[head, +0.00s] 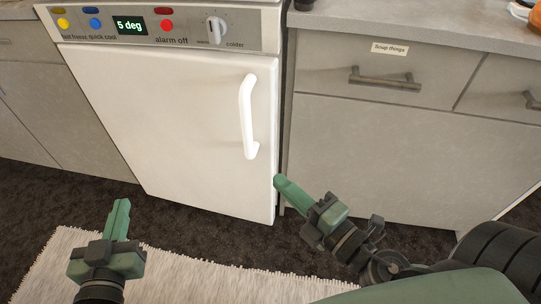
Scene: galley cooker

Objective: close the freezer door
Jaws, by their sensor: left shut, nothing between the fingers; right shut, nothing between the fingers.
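The white freezer door (165,120) hangs on the front of the freezer, below its control panel, with a white vertical handle (248,117) near its right edge. The door looks shut or nearly shut; I cannot tell if a narrow gap is left along its right side. My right gripper (279,181) is shut and empty, its tip at the lower right edge of the door; I cannot tell if it touches. My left gripper (122,205) is shut and empty, low in front of the door's lower left part and apart from it.
The control panel (190,26) carries coloured buttons, a "5 deg" display and a dial. Grey cabinets stand on both sides, with a "Soup things" drawer (335,70) at right. A light rug (190,275) lies on the dark floor in front.

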